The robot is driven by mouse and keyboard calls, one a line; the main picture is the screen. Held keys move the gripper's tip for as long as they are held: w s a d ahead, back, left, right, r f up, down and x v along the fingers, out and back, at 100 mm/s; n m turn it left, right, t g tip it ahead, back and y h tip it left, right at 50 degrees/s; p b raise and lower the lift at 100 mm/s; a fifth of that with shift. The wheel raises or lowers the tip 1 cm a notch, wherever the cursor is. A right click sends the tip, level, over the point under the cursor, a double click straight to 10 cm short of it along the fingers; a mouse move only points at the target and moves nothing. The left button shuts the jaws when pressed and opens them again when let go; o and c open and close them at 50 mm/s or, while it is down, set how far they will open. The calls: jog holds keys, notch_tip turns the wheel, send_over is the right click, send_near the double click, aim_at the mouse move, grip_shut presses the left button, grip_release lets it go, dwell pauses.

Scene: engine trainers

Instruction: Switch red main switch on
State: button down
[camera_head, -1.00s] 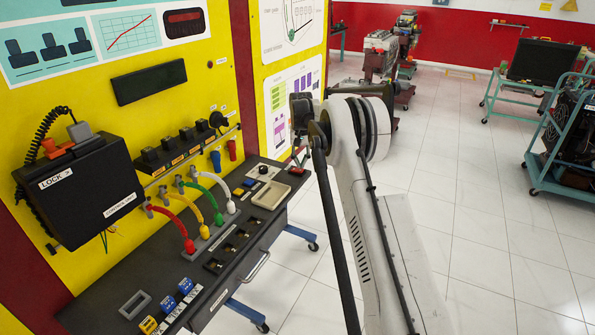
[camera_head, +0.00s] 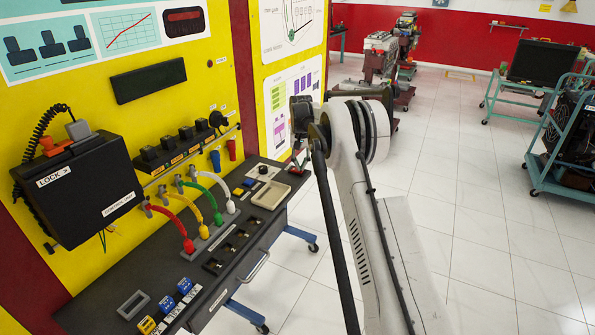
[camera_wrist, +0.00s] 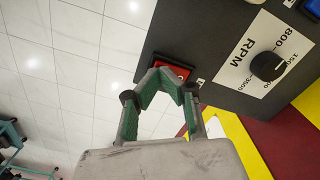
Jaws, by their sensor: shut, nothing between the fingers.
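The red main switch (camera_wrist: 180,71) sits on the dark panel at its edge in the wrist view, just past my fingertips. My gripper (camera_wrist: 165,78) has green fingers, which are closed together with nothing between them. The tips overlap the near side of the switch in this view; I cannot tell whether they touch it. In the head view my wrist hangs over the far right end of the console (camera_head: 100,290), and the switch there is mostly hidden or too small to read.
A black RPM knob (camera_wrist: 268,66) on a white label is right of the switch. In the head view, red, yellow, green and white hoses (camera_head: 188,245) arch over the console. A yellow board (camera_head: 215,100) stands behind.

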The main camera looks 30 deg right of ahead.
jog(key=shift+f, duration=0.35)
jog(key=shift+r, duration=0.15)
jog(key=shift+r+p, duration=0.8)
jog(key=shift+r, duration=2.6)
